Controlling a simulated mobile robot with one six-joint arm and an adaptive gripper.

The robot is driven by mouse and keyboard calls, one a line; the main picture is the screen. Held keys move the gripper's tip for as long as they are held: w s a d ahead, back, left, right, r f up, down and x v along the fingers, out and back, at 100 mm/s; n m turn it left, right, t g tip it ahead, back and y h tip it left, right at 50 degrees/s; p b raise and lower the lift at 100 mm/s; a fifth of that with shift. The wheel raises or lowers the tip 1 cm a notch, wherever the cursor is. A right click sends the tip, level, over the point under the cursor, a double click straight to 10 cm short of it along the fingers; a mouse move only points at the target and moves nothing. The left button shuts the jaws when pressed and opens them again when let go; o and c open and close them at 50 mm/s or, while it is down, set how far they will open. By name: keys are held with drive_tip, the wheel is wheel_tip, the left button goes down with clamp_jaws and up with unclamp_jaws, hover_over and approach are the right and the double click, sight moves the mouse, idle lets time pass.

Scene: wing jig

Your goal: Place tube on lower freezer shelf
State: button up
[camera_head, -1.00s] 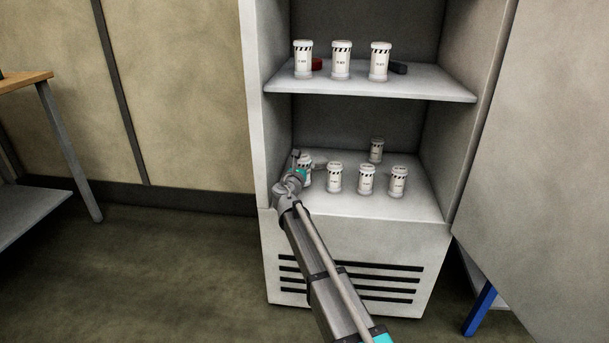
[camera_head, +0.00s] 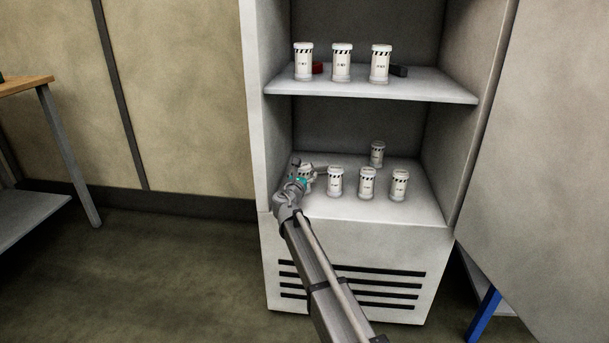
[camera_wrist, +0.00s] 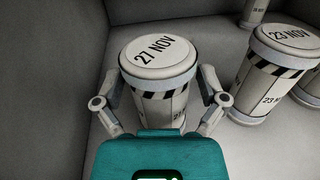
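A white tube with a striped band and a lid marked 27 NOV (camera_wrist: 160,52) stands upright between the fingers of my gripper (camera_wrist: 161,92) in the wrist view. The fingers lie close against both its sides, and I read them as shut on it. In the head view my gripper (camera_head: 304,177) reaches over the left front of the lower freezer shelf (camera_head: 330,209), and the tube (camera_head: 307,171) is partly hidden behind it. The tube's base is hidden, so I cannot tell whether it touches the shelf.
Similar tubes stand right of my gripper on the lower shelf, the nearest marked 23 NOV (camera_wrist: 270,80). Another stands farther back (camera_head: 377,153). Three tubes stand on the upper shelf (camera_head: 430,90). The freezer's side wall (camera_head: 278,130) is close on the left.

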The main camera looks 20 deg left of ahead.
drive_tip(key=shift+r, duration=0.15)
idle(0.3)
drive_tip(key=shift+s, duration=0.2)
drive_tip(key=s, duration=1.1)
drive_tip(key=shift+s+d, duration=0.3)
drive_tip(key=shift+d, duration=0.1)
drive_tip(key=w+d+m+g+h+p, duration=0.1)
drive_tip(key=d+m, duration=0.2)
drive_tip(key=d, duration=0.2)
drive_tip(key=d+f+m+g+h+p, duration=0.1)
drive_tip(key=d+m+h, duration=0.1)
drive_tip(key=d, duration=0.4)
drive_tip(key=w+d+m+g+h+p, duration=0.1)
drive_tip(key=d+m, duration=0.3)
drive_tip(key=d, duration=0.1)
drive_tip(key=shift+w+d+f+h, duration=0.15)
drive_tip(key=shift+w+d+h, duration=0.15)
drive_tip(key=s+d+f+m+g+h+p, duration=0.25)
drive_tip(key=d+m+g, duration=0.25)
drive_tip(key=d+m, duration=0.75)
drive_tip(key=s+d+f+m+g+y+p, duration=0.2)
drive_tip(key=s+d+m+g+y+p, duration=0.4)
drive_tip(key=s+d+m+g, duration=0.4)
drive_tip(key=shift+s+d+m+p, duration=0.75)
drive_tip(key=shift+s+d+m, duration=1.9)
drive_tip(key=shift+s+d, duration=2.6)
